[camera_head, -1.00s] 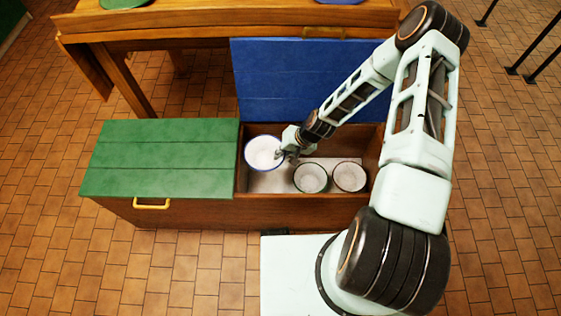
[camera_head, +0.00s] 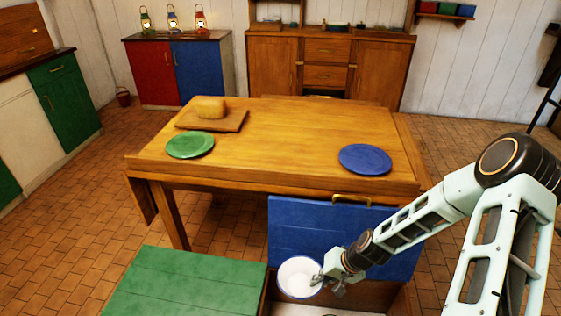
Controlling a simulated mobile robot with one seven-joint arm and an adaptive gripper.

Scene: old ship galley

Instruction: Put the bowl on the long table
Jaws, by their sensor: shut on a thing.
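The bowl (camera_head: 298,278) is white with a blue rim. My gripper (camera_head: 322,281) is shut on the right side of its rim and holds it over the open part of the bench box, in front of the raised blue lid (camera_head: 310,236). The fingertips are small and partly hidden at the rim.
On the table are a green plate (camera_head: 190,145), a blue plate (camera_head: 365,159) and a bread loaf (camera_head: 211,107) on a board (camera_head: 228,122). The table's middle is clear. The closed green lid (camera_head: 190,283) lies left of the bowl. Cabinets and lanterns line the back wall.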

